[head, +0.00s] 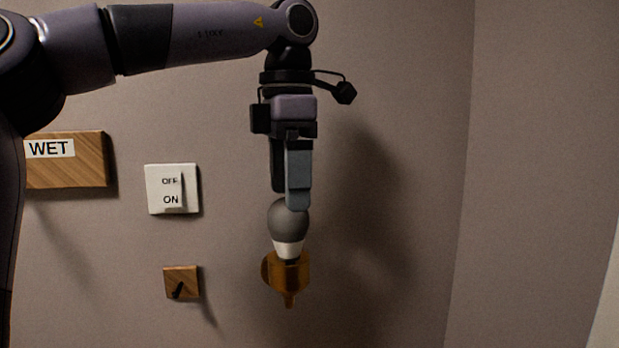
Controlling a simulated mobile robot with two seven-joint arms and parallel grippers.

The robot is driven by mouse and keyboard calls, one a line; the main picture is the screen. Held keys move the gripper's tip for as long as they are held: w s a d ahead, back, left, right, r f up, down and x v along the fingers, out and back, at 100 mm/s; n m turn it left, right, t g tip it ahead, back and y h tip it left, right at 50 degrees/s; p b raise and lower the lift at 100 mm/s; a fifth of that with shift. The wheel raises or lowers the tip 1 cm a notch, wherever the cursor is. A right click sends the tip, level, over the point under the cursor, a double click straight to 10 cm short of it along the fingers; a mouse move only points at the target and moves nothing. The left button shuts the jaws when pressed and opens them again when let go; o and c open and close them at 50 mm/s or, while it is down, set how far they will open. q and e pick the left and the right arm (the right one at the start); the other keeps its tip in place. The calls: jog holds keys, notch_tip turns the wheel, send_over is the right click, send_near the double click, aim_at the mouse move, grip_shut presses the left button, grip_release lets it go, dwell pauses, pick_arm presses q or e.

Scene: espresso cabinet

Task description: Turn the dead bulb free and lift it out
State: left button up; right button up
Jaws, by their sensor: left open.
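The dead bulb (288,221) has a dark grey globe and a white collar. It stands upright in a brass-coloured socket (289,273) on the wall. My left gripper (290,200) points straight down from above, with its fingertips at the top of the globe. Its jaws are open, and one finger overlaps the upper edge of the bulb in the head view. I cannot tell whether the fingers touch the glass. The bulb's threaded base is hidden in the socket. My right gripper is not in view.
A white switch plate (153,190) marked OFF and ON is on the wall to the left. Below it is a small wooden block with a dark peg (181,282). A wooden board labelled WET (92,160) is farther left. The wall right of the bulb is bare.

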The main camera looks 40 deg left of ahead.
aim_at(288, 231)
pick_arm(q)
jog(key=shift+f, duration=3.6)
jog(key=c, duration=1.1)
jog(key=shift+n, duration=1.2)
jog(key=shift+n, duration=1.2)
jog(key=shift+n, duration=1.2)
